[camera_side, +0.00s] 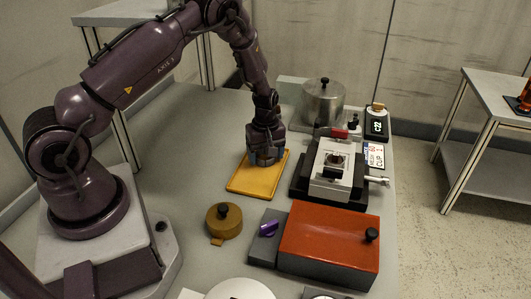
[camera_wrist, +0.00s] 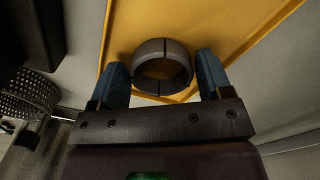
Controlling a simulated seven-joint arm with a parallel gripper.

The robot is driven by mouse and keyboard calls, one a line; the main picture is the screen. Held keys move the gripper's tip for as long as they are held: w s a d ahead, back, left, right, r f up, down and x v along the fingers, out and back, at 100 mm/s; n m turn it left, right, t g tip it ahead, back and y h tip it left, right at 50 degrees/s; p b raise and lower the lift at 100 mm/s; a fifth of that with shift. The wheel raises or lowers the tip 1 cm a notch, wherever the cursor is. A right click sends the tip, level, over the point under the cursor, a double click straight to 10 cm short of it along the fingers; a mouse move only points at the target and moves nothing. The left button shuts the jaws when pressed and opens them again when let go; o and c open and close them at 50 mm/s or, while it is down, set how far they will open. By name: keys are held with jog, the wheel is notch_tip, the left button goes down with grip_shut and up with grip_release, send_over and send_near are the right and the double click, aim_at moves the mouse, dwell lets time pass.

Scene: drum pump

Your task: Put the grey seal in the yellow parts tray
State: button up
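The grey seal (camera_wrist: 163,66) is a ring with thin dark splits, seen in the wrist view between the two blue fingers of my gripper (camera_wrist: 163,78). A narrow gap shows on each side of it, so the fingers look open around it. Yellow surface of the parts tray (camera_wrist: 225,22) shows around and through the ring. It appears to rest on the tray, though exact contact is hard to tell. In the side view my gripper (camera_side: 266,158) is low over the far part of the yellow tray (camera_side: 252,186), and the seal is hidden there.
Right of the tray stands a grey-white fixture (camera_side: 335,172) on a black base. A metal pot (camera_side: 323,102) is behind it. A round brown lidded part (camera_side: 224,222) and a red-orange box (camera_side: 328,240) are in front. A purple piece (camera_side: 268,228) lies on a grey block. Bare table lies left of the tray.

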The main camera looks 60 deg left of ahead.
jog(key=shift+r, duration=0.1)
jog(key=s+d+r+m+t, duration=0.1)
jog(key=d+r+m, duration=0.15)
jog(key=r, duration=0.85)
jog(key=s+d+r+m+t, duration=0.1)
jog(key=s+d+r, duration=0.15)
jog(key=r, duration=0.85)
jog(key=s+d+r+m+t, duration=0.1)
jog(key=s+d+r+m, duration=0.4)
jog(key=s, duration=0.4)
jog(key=s+d+r+m+t, duration=0.2)
jog(key=s+d+r+m, duration=0.3)
jog(key=s+r+m, duration=0.2)
jog(key=shift+s+m+t, duration=0.3)
jog(key=shift+s+m, duration=0.05)
jog(key=shift+s, duration=0.6)
